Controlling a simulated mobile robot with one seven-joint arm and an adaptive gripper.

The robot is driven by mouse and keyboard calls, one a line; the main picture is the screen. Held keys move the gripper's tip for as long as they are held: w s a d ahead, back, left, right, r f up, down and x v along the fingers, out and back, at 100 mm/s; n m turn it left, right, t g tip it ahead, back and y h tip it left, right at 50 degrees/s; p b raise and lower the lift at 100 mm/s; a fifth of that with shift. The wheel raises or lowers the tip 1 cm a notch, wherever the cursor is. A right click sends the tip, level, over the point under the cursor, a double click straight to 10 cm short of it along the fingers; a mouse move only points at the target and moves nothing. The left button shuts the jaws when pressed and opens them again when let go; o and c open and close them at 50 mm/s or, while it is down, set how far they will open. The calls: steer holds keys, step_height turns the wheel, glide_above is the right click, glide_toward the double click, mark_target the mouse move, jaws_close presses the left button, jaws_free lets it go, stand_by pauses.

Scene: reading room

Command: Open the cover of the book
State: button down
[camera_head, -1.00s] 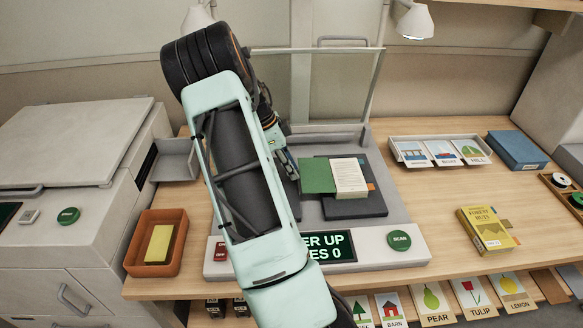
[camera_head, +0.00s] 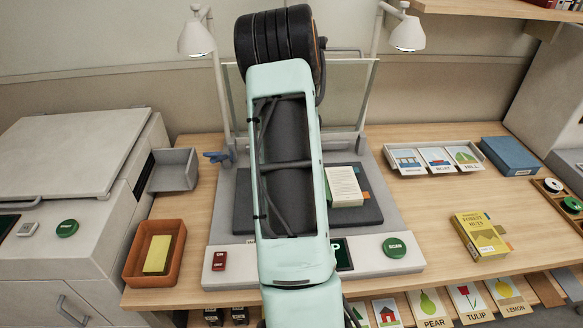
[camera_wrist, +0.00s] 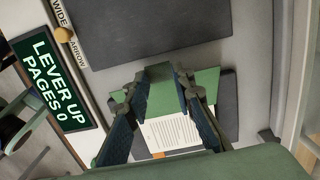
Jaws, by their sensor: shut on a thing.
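The book lies on the dark cradle (camera_head: 355,211) of the scanner. In the head view its printed page (camera_head: 345,187) shows just right of my arm, and my arm hides its left side. In the wrist view the printed page (camera_wrist: 172,132) lies below my fingers, with the green cover (camera_wrist: 207,84) on the side away from the wrist. The cover appears swung out from the page. My gripper (camera_wrist: 160,80) is shut on the green cover, with a finger on each side of it. The head view does not show my fingers.
The scanner has a display (camera_wrist: 52,85) reading LEVER UP, PAGES 0, a green SCAN button (camera_head: 394,247) and a red button (camera_head: 219,260). A small blue part (camera_head: 217,157) sits at its back left. An orange tray (camera_head: 134,262), yellow book (camera_head: 482,236) and card tray (camera_head: 434,159) stand around it.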

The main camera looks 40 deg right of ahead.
steer(key=s+d+r+t+y+p, duration=0.2)
steer(key=shift+d+r+y, duration=0.3)
steer(key=shift+r, duration=0.1)
steer(key=shift+s+d+r, duration=0.15)
steer(key=shift+s+d, duration=0.15)
stand_by(1.1)
steer(key=c, duration=1.6)
jaws_free()
steer(key=v, duration=1.2)
